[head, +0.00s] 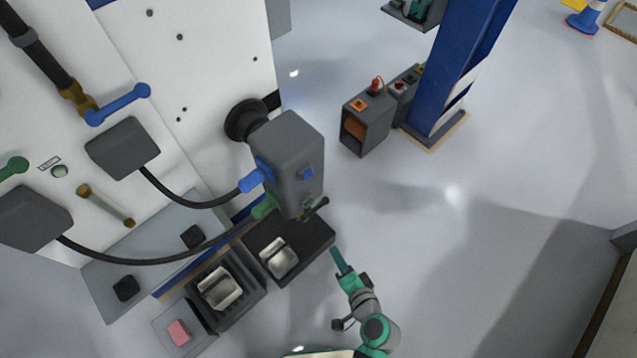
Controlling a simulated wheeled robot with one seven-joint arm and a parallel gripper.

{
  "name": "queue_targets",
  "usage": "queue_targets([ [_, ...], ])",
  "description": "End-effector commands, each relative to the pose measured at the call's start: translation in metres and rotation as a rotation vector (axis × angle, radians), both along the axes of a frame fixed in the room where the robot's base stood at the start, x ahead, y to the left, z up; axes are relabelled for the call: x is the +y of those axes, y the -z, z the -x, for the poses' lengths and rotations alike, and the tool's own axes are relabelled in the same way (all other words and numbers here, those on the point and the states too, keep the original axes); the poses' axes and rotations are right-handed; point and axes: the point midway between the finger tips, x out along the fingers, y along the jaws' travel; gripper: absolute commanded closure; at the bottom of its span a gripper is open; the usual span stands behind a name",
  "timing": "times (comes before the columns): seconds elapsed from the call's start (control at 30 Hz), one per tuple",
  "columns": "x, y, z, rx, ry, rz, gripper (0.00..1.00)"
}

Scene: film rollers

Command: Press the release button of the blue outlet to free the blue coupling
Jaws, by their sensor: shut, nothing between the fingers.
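A grey box-shaped housing (287,150) juts out from the white wall panel. The blue outlet is on its left side, with a blue coupling (252,181) at the end of a black cable. The coupling looks seated against the housing. A small blue button (307,173) shows on the housing's right-hand face. A green coupling (264,206) sits just below the blue one. My gripper (337,253) is shut and empty, below and right of the housing, apart from the button. Its slim teal end points up and left.
A dark bar-like part (317,207) is at the housing's lower edge. Below are a black tray (318,236) with a metal piece and a second dark bin (250,292). Cables hang on the left. A grey crate (367,125) and blue post (458,70) stand behind; floor on the right is clear.

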Motion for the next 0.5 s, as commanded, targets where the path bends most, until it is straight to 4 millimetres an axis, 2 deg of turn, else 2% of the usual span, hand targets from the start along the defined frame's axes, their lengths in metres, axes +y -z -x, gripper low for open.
queue_targets([
  [0.1, -0.009, -0.021, -0.023, -0.049, -0.031, -0.128, 1.00],
  [0.23, -0.018, -0.053, -0.040, -0.116, -0.089, -0.258, 1.00],
  [0.5, -0.039, -0.119, -0.051, -0.258, -0.229, -0.425, 1.00],
])
